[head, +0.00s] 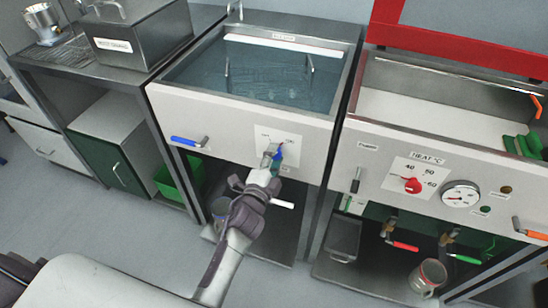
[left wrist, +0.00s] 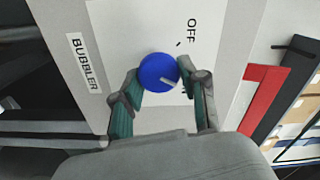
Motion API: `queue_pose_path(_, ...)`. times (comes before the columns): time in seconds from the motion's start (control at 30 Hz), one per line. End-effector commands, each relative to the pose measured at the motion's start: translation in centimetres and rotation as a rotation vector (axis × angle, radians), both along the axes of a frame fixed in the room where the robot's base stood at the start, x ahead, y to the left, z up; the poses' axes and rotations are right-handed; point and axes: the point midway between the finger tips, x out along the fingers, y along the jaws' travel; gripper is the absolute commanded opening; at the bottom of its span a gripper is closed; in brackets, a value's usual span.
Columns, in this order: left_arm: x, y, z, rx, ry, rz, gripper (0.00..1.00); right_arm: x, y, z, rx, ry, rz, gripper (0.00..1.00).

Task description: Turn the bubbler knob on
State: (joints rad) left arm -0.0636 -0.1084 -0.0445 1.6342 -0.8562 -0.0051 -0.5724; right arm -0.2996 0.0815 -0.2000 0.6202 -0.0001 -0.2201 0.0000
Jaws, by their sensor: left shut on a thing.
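The blue bubbler knob (left wrist: 159,72) sits on the white front panel (head: 226,122) of the water tank, and it shows small in the head view (head: 280,150). A BUBBLER label (left wrist: 84,64) is on the panel. My left gripper (head: 275,153) is at the panel, its fingers (left wrist: 160,86) shut on the knob from both sides. My right gripper is out of view.
A blue-handled valve (head: 189,141) is left of the knob on the same panel. The water tank (head: 258,72) is above. The neighbouring heated tank has a red knob (head: 412,185) and a gauge (head: 460,196).

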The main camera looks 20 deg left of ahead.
Motion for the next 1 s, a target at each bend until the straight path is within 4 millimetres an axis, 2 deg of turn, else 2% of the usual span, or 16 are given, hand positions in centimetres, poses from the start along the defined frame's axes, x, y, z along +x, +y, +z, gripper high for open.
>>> queue_pose_path(0.4, -0.03, -0.02, -0.23, 0.227, -0.006, 0.000, 0.08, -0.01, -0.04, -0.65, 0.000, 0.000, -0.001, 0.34)
queue_pose_path(1.0, -0.04, -0.06, -0.23, 0.271, -0.007, -0.001, 0.08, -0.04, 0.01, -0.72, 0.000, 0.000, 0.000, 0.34)
